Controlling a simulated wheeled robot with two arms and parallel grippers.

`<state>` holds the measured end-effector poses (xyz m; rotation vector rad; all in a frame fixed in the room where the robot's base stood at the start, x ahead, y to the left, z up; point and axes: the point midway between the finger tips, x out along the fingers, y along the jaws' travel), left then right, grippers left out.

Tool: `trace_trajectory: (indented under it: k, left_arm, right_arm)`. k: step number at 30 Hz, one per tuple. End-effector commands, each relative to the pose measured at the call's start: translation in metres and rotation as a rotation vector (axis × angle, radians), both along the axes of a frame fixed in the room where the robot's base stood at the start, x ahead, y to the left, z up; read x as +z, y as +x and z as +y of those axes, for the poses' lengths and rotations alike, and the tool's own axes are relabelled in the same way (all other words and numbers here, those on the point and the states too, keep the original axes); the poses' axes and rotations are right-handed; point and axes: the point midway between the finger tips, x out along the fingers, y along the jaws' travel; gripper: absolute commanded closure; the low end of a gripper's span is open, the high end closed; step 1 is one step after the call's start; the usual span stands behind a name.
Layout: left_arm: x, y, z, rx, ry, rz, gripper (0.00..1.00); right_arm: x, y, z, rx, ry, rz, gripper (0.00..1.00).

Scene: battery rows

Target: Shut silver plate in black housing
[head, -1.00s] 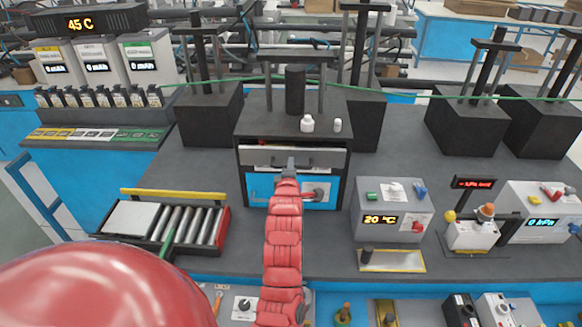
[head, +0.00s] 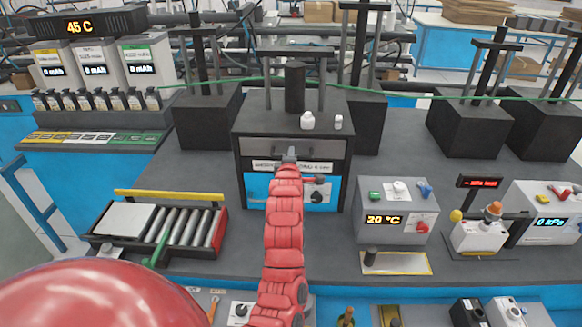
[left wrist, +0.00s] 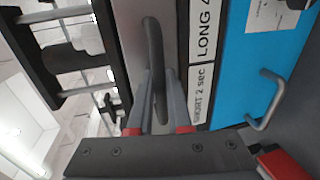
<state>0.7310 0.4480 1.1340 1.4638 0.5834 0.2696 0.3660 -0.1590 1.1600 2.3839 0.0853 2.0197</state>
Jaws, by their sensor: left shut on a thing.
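The black housing (head: 238,170) stands in the middle of the bench in the head view. The silver plate (head: 262,149) sits in its upper front, flush or nearly so, above a white label strip (head: 262,166). My left gripper (head: 289,155) reaches straight to the plate's front and is shut on its dark handle. In the left wrist view, the fingers (left wrist: 158,105) close around the handle (left wrist: 152,45), with the silver plate (left wrist: 126,45) behind it. The fingers hide part of the handle. My right gripper is not in view.
White bottles (head: 307,121) stand on the housing top. A roller tray (head: 180,227) lies left and a 20 °C box (head: 393,212) right.

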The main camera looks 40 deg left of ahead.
Motion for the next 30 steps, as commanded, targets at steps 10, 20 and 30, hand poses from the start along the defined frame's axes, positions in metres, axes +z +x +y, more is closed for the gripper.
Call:
trace_trajectory:
  k: [10,20,30]
  left_arm:
    - [0.003,0.000,-0.001,-0.001,0.001,-0.003,0.58]
    - [0.002,0.000,-0.001,-0.001,0.001,-0.003,0.54]
    - [0.006,-0.021,-0.015,-0.001,-0.001,-0.009,0.54]
  right_arm:
    - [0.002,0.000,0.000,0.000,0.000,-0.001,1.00]
    - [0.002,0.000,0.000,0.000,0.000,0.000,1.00]
    - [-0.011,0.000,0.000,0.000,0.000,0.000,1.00]
